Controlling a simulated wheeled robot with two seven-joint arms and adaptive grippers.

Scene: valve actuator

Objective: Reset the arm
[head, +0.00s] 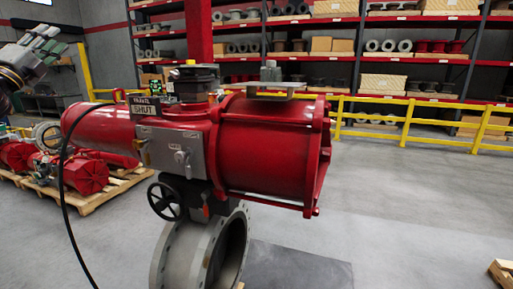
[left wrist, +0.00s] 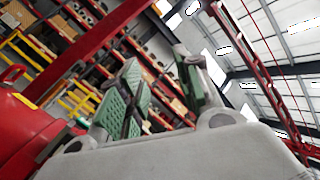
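The red valve actuator (head: 265,150) fills the middle of the head view, on top of a grey flanged valve body (head: 185,255). A grey panel (head: 178,150) with a small lever (head: 182,157) is on its front. A black handwheel (head: 165,201) is below the panel. My left gripper (head: 48,38) is raised at the upper left, apart from the actuator. In the left wrist view its green-padded fingers (left wrist: 160,90) are spread with nothing between them. My right gripper is not in view.
A black cable (head: 63,190) hangs in front of the actuator's left end. Red parts lie on a wooden pallet (head: 115,190) at the left. Yellow railing (head: 405,125) and loaded shelves stand behind. The floor at the right is mostly clear.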

